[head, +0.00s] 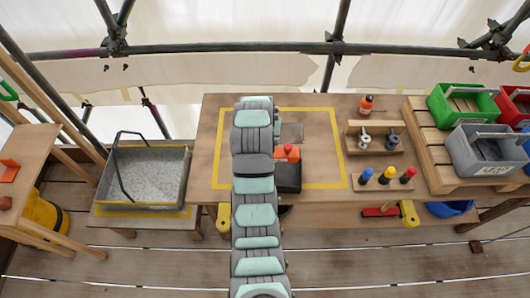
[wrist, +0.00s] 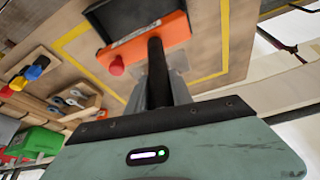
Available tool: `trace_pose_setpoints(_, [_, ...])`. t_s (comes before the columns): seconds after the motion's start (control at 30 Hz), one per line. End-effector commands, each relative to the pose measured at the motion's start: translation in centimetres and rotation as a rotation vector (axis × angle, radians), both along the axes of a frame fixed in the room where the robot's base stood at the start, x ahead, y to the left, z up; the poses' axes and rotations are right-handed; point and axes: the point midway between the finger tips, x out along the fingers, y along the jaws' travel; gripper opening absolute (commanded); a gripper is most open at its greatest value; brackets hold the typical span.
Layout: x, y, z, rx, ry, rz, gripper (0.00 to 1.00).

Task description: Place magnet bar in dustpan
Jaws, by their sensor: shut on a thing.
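The likely magnet bar is an orange-and-black block (head: 288,178) with a red knob, over the middle of the workbench. In the wrist view its orange side (wrist: 150,40) carries a grey label, and a dark round rod (wrist: 157,72) stands against it. My gripper (wrist: 160,98) is shut on this dark rod, which looks like its handle. In the head view my arm hides the fingertips and grip. I cannot tell whether the block touches the bench. The likely dustpan is a speckled grey open pan (head: 187,178) with a dark hoop handle, on a low stand at left.
The workbench (head: 215,165) has a yellow taped rectangle. Green (head: 462,104) and grey (head: 480,155) crates sit far right.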

Motion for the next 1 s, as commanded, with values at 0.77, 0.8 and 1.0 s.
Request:
trace_pose_setpoints(0.77, [0.1, -0.1, -10.7, -0.001, -0.002, -0.001, 0.0])
trace_pose_setpoints(0.8, [0.1, 0.0, -10.9, 0.0, -0.002, -0.001, 0.0])
trace_pose_setpoints(1.0, [0.1, 0.0, -10.9, 0.0, -0.003, -0.001, 0.0])
